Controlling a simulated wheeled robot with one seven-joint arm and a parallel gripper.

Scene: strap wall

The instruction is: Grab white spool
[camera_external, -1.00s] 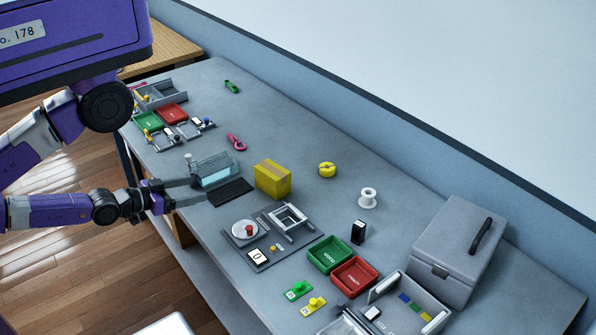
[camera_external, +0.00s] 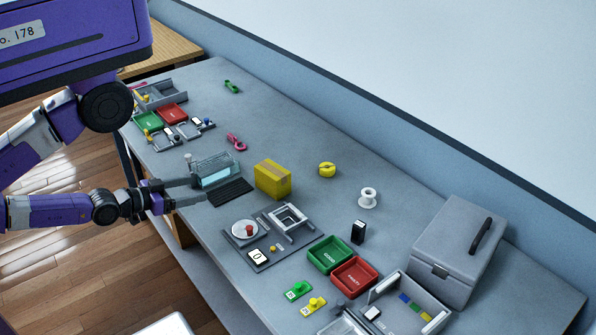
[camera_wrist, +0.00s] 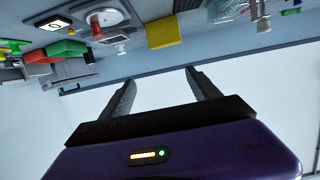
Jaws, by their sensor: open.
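The white spool (camera_external: 368,198) stands on the grey table (camera_external: 290,110), toward the wall side and right of the middle in the external view. My gripper (camera_external: 188,192) is open and empty at the table's near left edge, next to a clear-sided box (camera_external: 214,174) and a black ribbed mat (camera_external: 231,191). It is far from the spool, with a yellow box between them. In the wrist view my gripper (camera_wrist: 160,78) has its two fingers apart with only pale wall between them. A small white object (camera_wrist: 122,48) there may be the spool, but I cannot tell.
The yellow box (camera_external: 272,179), a yellow roll (camera_external: 327,169) and a small black block (camera_external: 358,231) lie around the spool. A green tray (camera_external: 311,254), a red tray (camera_external: 372,285) and a grey toolbox (camera_external: 455,250) stand right. The table's back middle is clear.

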